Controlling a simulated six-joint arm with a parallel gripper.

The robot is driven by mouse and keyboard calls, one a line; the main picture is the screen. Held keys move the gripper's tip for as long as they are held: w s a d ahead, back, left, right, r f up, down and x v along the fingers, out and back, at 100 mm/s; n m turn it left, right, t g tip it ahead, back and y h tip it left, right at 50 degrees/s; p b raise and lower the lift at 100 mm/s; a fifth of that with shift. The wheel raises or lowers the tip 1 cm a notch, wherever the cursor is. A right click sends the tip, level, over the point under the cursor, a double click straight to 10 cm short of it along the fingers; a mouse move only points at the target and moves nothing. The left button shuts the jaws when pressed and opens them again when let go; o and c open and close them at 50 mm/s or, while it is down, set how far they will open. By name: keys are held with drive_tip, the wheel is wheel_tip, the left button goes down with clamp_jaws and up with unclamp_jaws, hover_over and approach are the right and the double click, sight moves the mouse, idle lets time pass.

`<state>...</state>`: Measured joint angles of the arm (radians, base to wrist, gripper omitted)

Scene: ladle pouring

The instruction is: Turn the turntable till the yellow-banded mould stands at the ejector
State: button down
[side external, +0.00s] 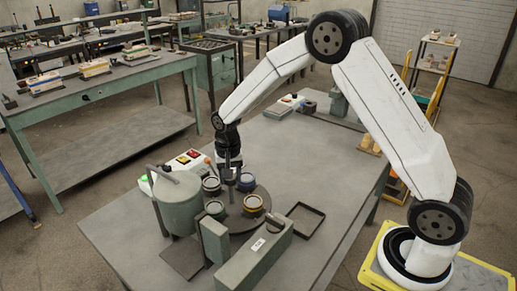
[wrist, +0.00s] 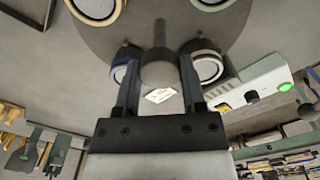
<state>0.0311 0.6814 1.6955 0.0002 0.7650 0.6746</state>
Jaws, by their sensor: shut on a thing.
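The round dark turntable (side external: 233,217) carries several moulds. The yellow-banded mould (side external: 253,203) is on its front-right side, close to the end of a long grey-green housing (side external: 262,250) that looks like the ejector; I cannot tell whether they line up. The yellow band also shows in the wrist view (wrist: 97,12) at upper left. A blue-banded mould (side external: 247,182), a pale-banded mould (side external: 211,184) and a green-banded mould (side external: 215,208) stand around the disc. My gripper (wrist: 158,88) points down and is shut on the turntable's grey upright peg (wrist: 159,55), between the blue-banded and pale-banded moulds.
A grey-green pot (side external: 178,203) stands left of the turntable, with an upright block (side external: 214,241) in front. An empty dark tray (side external: 304,218) lies at right. The table's right side is mostly clear.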

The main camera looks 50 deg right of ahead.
drive_tip(key=shift+n, duration=2)
drive_tip(key=shift+r+n, duration=0.1)
drive_tip(key=shift+n, duration=2.1)
drive_tip(key=shift+w+n, duration=0.1)
drive_tip(key=shift+n, duration=4.2)
drive_tip(key=shift+c, duration=0.9)
unclamp_jaws()
